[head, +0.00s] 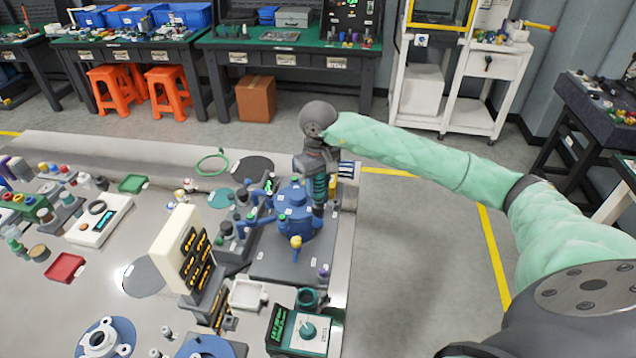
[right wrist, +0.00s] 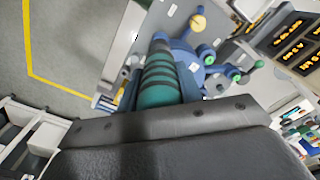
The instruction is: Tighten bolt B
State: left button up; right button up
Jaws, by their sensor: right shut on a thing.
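My right gripper (head: 317,178) is over the far right part of the blue fixture (head: 297,222), which stands on a dark grey plate (head: 268,266). It is shut on a tool with a green and black ringed handle (right wrist: 158,82). In the right wrist view the handle lies between the two fingers and points toward the blue fixture (right wrist: 186,55). The handle's far end is against or just over the blue body; I cannot tell whether it touches a bolt. Several capped knobs stick out of the fixture. I cannot read which bolt is B. My left gripper is not in view.
A cream display panel (head: 183,250) with orange readouts stands left of the fixture. The bench edge lies right of the plate, with open floor (head: 420,260) beyond.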

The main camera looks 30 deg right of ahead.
jog(key=shift+f+b, duration=0.4)
jog(key=shift+b, duration=0.35)
dwell(1.1)
jog(key=shift+r, duration=0.15)
jog(key=shift+r, duration=2.35)
